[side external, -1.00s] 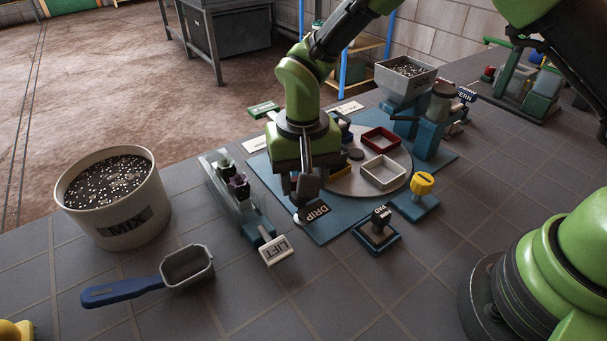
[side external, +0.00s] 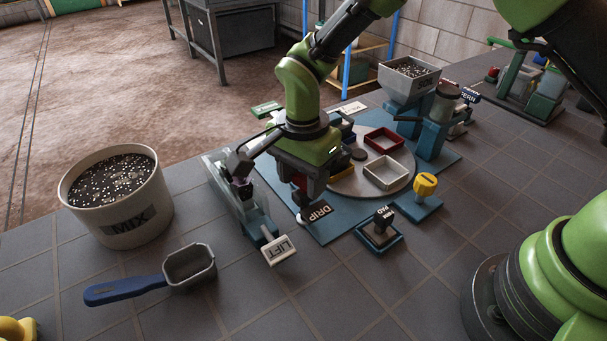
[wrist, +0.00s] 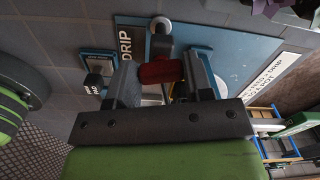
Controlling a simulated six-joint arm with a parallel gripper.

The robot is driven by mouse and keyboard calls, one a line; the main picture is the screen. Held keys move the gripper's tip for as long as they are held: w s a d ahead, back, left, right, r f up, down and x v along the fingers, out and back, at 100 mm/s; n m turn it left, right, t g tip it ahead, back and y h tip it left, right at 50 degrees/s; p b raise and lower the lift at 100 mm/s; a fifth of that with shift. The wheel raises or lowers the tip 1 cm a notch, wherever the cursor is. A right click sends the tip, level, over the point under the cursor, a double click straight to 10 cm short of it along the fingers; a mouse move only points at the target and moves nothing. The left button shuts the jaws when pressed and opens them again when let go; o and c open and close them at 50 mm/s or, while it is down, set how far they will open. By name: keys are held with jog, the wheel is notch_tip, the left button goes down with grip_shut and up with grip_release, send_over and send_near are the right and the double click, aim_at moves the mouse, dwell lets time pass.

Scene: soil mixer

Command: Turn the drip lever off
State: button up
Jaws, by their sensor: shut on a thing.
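The drip lever has a red handle (wrist: 160,71) that shows between my gripper's fingers in the wrist view. My gripper (wrist: 163,76) is shut on this handle. In the side view my gripper (side external: 298,190) points down over the blue base plate (side external: 325,232), and only a little red shows beside the dark fingers. The black DRIP label (side external: 320,212) lies on the plate just right of the fingers. It also shows in the wrist view (wrist: 126,45). The lever's pivot is mostly hidden by my gripper.
The LIFT tag (side external: 281,249) is on a rail unit at the left. A MIX bucket (side external: 118,195) and a blue-handled scoop (side external: 150,284) stand further left. A yellow knob (side external: 425,185), a small pad (side external: 380,235) and trays (side external: 384,172) sit right.

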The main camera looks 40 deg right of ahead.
aim_at(303, 180)
jog(key=shift+m, duration=0.9)
jog(key=shift+w, duration=0.1)
jog(key=o, duration=0.9)
notch_tip(303, 180, up, 10)
